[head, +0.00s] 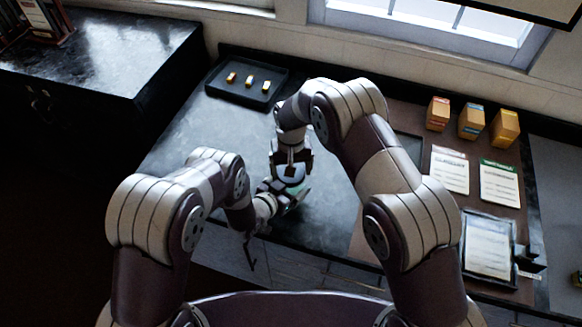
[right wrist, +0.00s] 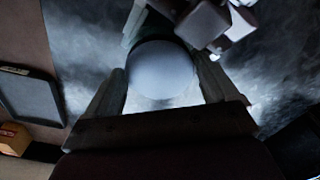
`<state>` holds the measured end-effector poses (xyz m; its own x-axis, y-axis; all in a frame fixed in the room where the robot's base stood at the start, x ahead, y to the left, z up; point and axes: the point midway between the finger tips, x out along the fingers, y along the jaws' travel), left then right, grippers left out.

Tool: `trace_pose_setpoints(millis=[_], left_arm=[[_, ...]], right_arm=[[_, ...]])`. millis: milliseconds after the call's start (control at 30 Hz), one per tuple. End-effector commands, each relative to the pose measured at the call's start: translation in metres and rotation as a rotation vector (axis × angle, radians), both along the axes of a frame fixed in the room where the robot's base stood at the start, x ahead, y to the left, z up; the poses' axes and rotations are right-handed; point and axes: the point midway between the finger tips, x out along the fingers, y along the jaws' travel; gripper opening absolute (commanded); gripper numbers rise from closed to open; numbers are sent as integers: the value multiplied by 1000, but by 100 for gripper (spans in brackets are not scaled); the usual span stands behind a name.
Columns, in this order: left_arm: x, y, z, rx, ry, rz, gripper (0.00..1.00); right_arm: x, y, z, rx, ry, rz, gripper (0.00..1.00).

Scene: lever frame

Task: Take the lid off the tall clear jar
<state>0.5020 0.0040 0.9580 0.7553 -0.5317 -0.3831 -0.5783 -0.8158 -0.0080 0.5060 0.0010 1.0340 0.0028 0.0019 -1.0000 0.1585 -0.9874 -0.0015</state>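The tall clear jar (head: 301,194) shows only as a small greenish, glassy patch on the dark worktop; my grippers hide most of it. Its round lid (head: 290,174) looks dark in the head view. In the right wrist view a pale round disc, which looks like the lid (right wrist: 162,75), lies between the fingers of my right gripper (right wrist: 160,72). The fingers are close along both sides of it; whether they press on it is unclear. My left gripper (head: 284,196) is low beside the jar, and part of it shows in the right wrist view (right wrist: 212,25). Its fingers' closure is hidden.
A black tray (head: 221,92) with three small orange and white pieces stands at the back left. Several orange boxes (head: 471,121) and printed cards (head: 449,170) are on the right, with a framed sheet (head: 487,247) at front right. The worktop left of the jar is clear.

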Motion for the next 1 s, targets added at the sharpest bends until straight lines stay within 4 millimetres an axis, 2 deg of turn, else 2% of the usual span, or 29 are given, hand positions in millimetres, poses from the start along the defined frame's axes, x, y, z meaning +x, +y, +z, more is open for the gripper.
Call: trace_pose_setpoints(millis=[333, 533, 700, 767, 867, 1000], left_arm=[[0, 0, 1, -1, -2, 0, 3], [1, 0, 1, -1, -2, 1, 3], [1, 0, 1, -1, -2, 1, 3], [1, 0, 1, -1, -2, 1, 3], [1, 0, 1, -1, -2, 1, 3], [1, 0, 1, -1, -2, 1, 3]], right_arm=[[0, 0, 5, 0, 0, -2, 100], [1, 0, 37, 1, -3, -2, 100], [6, 2, 54, 6, -14, -6, 100], [8, 3, 65, 10, -21, -74, 100], [5, 2, 79, 10, -13, -282, 100], [-1, -1, 75, 1, 4, -457, 100]])
